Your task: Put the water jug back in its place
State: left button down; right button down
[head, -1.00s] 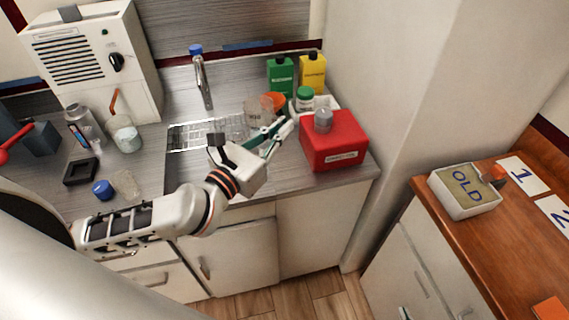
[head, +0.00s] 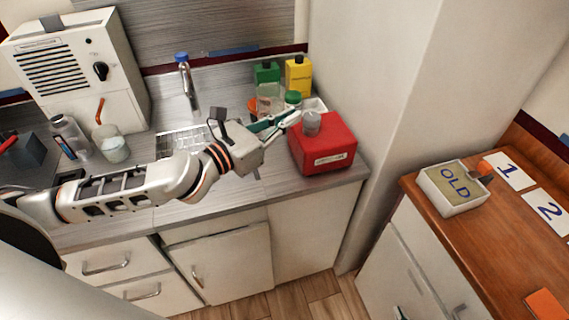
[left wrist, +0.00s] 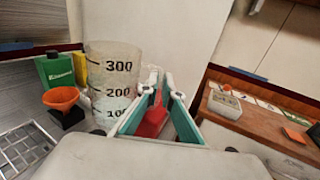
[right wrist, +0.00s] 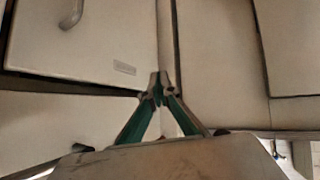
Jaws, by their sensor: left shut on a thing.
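The clear jug (left wrist: 112,80) with black marks 100, 200 and 300 stands large and roughly upright beside my left fingers in the left wrist view. In the head view the jug (head: 269,97) shows behind my left gripper (head: 292,118), over the back of the counter. The left gripper (left wrist: 163,92) is shut on the jug, seemingly at its handle side; the exact contact is hard to see. My right gripper (right wrist: 161,88) has its fingertips together and empty in front of white cabinet fronts, out of the head view.
A red canister (head: 322,150) stands just right of the left gripper. Green (head: 266,72) and yellow (head: 298,75) bottles stand behind, with an orange funnel (left wrist: 61,97) nearby. A wooden counter (head: 480,235) is at right.

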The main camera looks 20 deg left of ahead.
pick_arm(q)
notch_tip(320, 180, down, 15)
jog(key=b, duration=0.3)
jog(key=shift+r, duration=0.1)
pick_arm(e)
jog(key=shift+w+a+f+t+y, duration=0.1)
jog(key=shift+w+a+t+y, duration=0.1)
jog(key=shift+w+a, duration=0.3)
jog(key=shift+w+a+t+y, duration=0.1)
jog(key=shift+w+a+y, duration=0.1)
jog(key=shift+a, duration=0.5)
pick_arm(q)
jog(key=shift+b, duration=0.35)
jog(key=c, duration=2.2)
grip_release()
jog(key=shift+c, duration=0.2)
pick_arm(e)
jog(key=shift+s+d+f, duration=0.1)
jog(key=shift+d+f, duration=0.05)
jog(key=shift+f, duration=0.15)
